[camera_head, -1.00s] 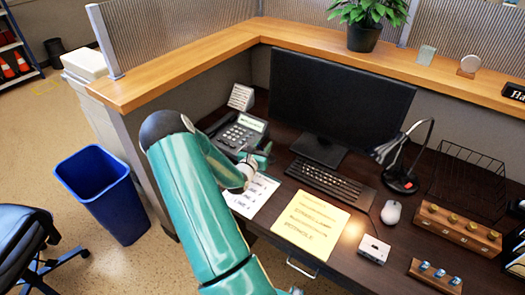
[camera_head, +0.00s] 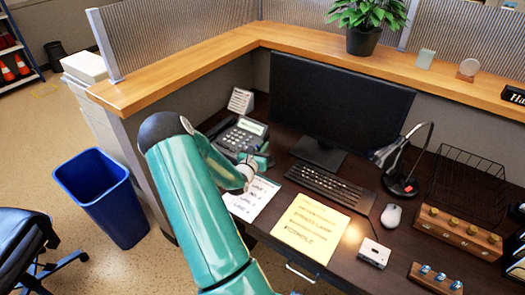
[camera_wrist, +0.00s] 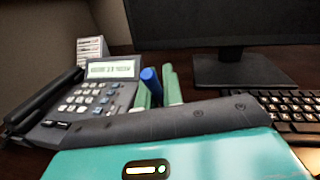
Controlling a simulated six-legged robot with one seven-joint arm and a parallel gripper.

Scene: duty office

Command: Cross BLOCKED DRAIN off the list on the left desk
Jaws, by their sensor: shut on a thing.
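A yellow sheet (camera_head: 312,228) with several dark written lines lies flat on the dark desk (camera_head: 285,262), in front of the keyboard. I can make out a line like STREET LAMP, but cannot surely read BLOCKED DRAIN. A white sheet (camera_head: 250,197) with several short lines lies left of it, partly behind my arm. My gripper (camera_head: 262,160) is over the desk between the phone and the keyboard. In the wrist view, my gripper (camera_wrist: 158,88) is shut on a blue pen (camera_wrist: 151,82), its blue end upward between the green fingers. The pen's lower end is hidden.
A desk phone (camera_head: 240,135) stands close behind my gripper. A monitor (camera_head: 338,105), keyboard (camera_head: 330,185), lamp (camera_head: 400,170) and mouse (camera_head: 391,215) are to the right. A small white box (camera_head: 374,253) sits right of the yellow sheet. A blue bin (camera_head: 103,200) stands on the floor.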

